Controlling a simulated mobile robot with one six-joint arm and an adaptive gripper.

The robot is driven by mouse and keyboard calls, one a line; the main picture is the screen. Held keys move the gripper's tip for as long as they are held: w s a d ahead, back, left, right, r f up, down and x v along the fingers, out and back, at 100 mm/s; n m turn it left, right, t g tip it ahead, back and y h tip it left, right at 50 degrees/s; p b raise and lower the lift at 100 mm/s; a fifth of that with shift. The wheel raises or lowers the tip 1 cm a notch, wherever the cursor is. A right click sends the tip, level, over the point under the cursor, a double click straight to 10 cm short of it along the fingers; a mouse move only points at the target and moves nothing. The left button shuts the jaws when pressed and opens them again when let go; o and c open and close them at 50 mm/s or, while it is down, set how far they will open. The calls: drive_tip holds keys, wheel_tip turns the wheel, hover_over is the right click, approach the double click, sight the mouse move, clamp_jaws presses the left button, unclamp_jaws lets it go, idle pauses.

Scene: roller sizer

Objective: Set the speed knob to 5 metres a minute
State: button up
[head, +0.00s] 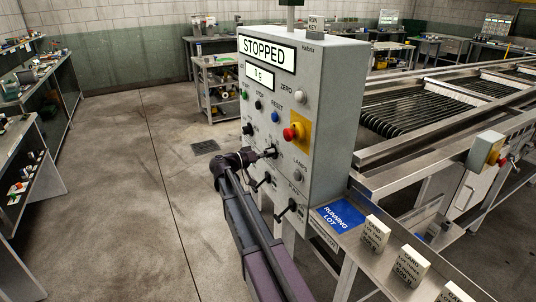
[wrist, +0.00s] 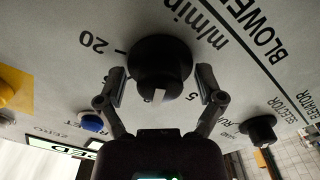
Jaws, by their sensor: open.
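The speed knob (wrist: 160,62) is a round black knob on the grey panel, seen upside down in the wrist view. The "20" label is on its left, "5" on its lower right and "m/min" above right. A pale mark on the knob faces the bottom of the picture, not the 5. My gripper (wrist: 161,88) is open, with one finger on each side of the knob. I cannot tell whether either finger touches it. In the head view my gripper (head: 266,153) is at the control panel (head: 335,110), largely hiding the knob.
In the wrist view, a black selector knob (wrist: 258,130) is to the right and a blue button (wrist: 92,122) to the left. In the head view, a red emergency stop (head: 293,132) is above my gripper. The display reads "STOPPED" (head: 267,52). Open floor lies left.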

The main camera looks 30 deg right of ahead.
drive_tip(key=c, duration=1.2)
drive_tip(key=shift+o, duration=0.3)
drive_tip(key=shift+n, duration=0.4)
drive_tip(key=n, duration=0.9)
drive_tip(key=shift+r, duration=0.1)
drive_tip(key=shift+d, duration=0.1)
